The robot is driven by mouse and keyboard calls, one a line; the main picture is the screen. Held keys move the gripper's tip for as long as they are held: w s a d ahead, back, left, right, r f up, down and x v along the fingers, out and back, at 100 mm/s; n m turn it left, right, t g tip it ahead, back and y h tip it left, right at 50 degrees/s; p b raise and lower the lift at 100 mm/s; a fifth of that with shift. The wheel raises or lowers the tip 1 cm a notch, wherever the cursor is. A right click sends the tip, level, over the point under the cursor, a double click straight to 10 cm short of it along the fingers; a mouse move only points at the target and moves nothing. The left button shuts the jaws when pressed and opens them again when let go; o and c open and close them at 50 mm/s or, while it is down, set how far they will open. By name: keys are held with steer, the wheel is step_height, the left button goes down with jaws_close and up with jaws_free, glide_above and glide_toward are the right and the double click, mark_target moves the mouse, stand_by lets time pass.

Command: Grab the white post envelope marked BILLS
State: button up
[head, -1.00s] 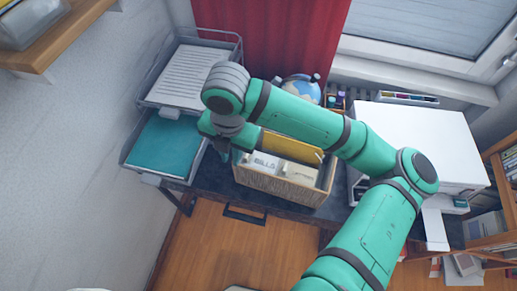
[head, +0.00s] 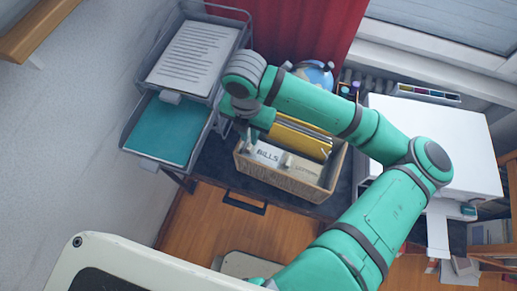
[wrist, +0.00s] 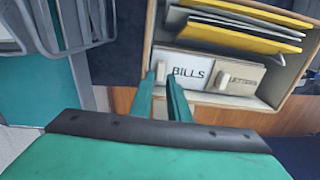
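The white envelope marked BILLS (wrist: 190,72) stands in the front of a wooden box, its lettering facing me in the wrist view. It also shows in the head view (head: 268,154). My gripper (wrist: 162,78) is at the envelope's left end in the wrist view, its two green fingers apart. A small pale tab shows between the fingertips; I cannot tell whether they touch it. In the head view my gripper (head: 246,138) is over the box's left end, partly hidden by my wrist.
The wooden box (head: 277,182) also holds a beige envelope (wrist: 241,79) beside BILLS and yellow folders (wrist: 240,38) behind. A two-level tray with teal folder (head: 165,131) stands left. A white printer (head: 435,140) stands right. A globe (head: 314,72) is behind.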

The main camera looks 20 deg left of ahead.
mark_target(262, 151)
step_height(262, 151, down, 5)
steer(key=shift+w+d, duration=0.1)
steer(key=shift+w, duration=0.05)
jaws_close()
